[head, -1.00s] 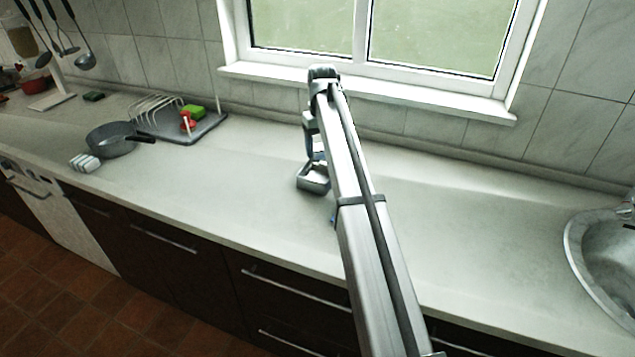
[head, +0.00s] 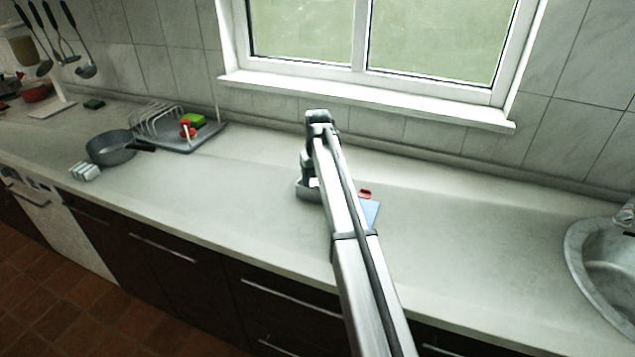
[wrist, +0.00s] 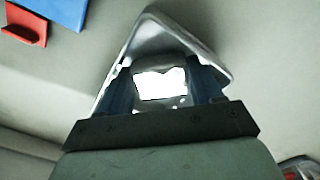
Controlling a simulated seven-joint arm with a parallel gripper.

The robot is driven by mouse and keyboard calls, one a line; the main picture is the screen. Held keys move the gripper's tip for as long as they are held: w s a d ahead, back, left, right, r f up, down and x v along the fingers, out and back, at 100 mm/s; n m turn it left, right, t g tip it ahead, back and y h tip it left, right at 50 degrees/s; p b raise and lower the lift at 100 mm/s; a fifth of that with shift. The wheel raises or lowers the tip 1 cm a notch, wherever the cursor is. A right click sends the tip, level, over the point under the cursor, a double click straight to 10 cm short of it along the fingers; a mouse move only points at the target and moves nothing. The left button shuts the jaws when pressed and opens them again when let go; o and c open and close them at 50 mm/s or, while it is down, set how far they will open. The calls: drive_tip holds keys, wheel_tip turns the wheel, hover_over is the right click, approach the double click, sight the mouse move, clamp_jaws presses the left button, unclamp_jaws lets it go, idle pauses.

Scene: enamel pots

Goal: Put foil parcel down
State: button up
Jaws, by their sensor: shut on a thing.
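The foil parcel (wrist: 161,86) is a crumpled silver thing with a bright white glare, between the two dark blue fingers of my gripper (wrist: 165,84) in the wrist view. My gripper is shut on it. A grey metal tray (wrist: 218,62) with a raised rim surrounds the fingertips and parcel in that view. In the head view the tray (head: 303,194) is on the counter under the end of my arm, which hides most of the gripper and parcel. I cannot tell whether the parcel touches the tray floor.
A blue and red item (head: 370,212) lies just right of my arm. A grey pan (head: 108,148), a white ribbed item (head: 84,172) and a rack tray (head: 208,136) stand at the left. The sink (head: 608,262) is at the right. Counter between is clear.

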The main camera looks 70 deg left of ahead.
idle(0.3)
drive_tip(key=o, duration=0.8)
drive_tip(key=shift+f, duration=0.1)
wheel_tip(320, 180, up, 12)
idle(0.4)
